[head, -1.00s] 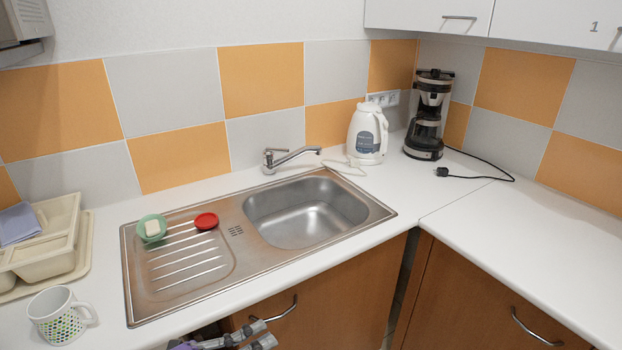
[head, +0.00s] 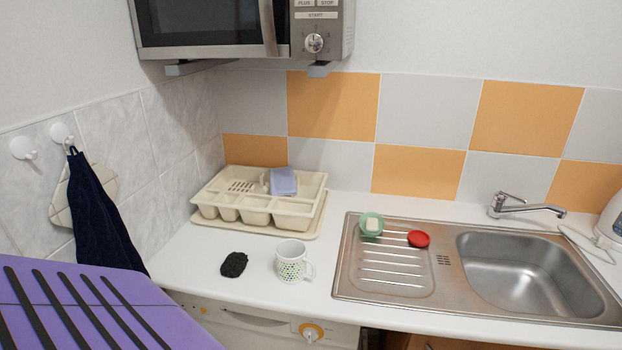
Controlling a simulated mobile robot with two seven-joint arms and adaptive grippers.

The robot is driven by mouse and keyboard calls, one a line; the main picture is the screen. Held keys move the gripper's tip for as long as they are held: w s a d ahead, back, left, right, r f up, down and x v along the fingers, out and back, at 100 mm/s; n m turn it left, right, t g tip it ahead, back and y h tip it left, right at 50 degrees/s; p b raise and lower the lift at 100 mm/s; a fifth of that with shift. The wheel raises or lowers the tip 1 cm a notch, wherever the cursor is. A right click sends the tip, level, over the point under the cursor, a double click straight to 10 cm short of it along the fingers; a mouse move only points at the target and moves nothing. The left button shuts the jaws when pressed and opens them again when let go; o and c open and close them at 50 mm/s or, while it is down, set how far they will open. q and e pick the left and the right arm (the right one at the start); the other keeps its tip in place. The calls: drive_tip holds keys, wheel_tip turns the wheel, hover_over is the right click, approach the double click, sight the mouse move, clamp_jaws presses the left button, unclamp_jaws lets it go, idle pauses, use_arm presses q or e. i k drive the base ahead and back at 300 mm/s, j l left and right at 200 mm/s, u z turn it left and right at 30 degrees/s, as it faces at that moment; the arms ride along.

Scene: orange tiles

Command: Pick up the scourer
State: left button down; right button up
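The scourer (head: 234,264) is a small, dark, rough oval pad. It lies flat on the white worktop in the head view, left of a white mug with green dots (head: 291,262) and in front of the cream cutlery tray (head: 204,212). Nothing covers or touches it. Neither of my grippers shows in the head view now.
The steel sink unit (head: 344,284) is on the right, with a green soap dish (head: 371,232) and a red round item (head: 418,239) on its drainer. A microwave (head: 210,28) hangs above. A dark towel (head: 95,215) hangs on the left wall.

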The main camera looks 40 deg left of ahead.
sight(235, 264)
drive_tip(key=u, duration=1.85)
